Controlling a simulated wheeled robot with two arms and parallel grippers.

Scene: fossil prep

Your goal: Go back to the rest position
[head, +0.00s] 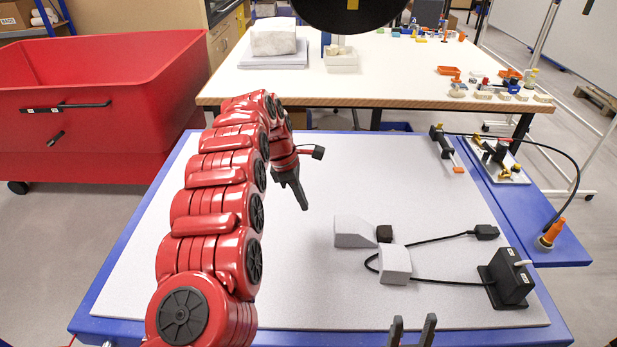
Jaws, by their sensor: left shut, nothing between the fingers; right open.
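My red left arm rises from the bottom left and bends over the table. Its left gripper (301,203) points down, shut and empty, over the left middle of the grey work surface (340,165). My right gripper (412,328) shows only as two dark fingertips at the bottom edge, parted, with nothing seen between them. The rest of my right arm is out of view. A pale wedge block (353,231) lies right of the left gripper, apart from it. A small dark block (384,233) sits beside that wedge, and a second pale block (395,263) lies nearer to me.
A black box (510,278) with a cable stands at the right of the surface. A tool (446,147) and a small tray (498,160) lie at the far right. A red bin (95,100) stands left. A second table (395,65) with small items is behind.

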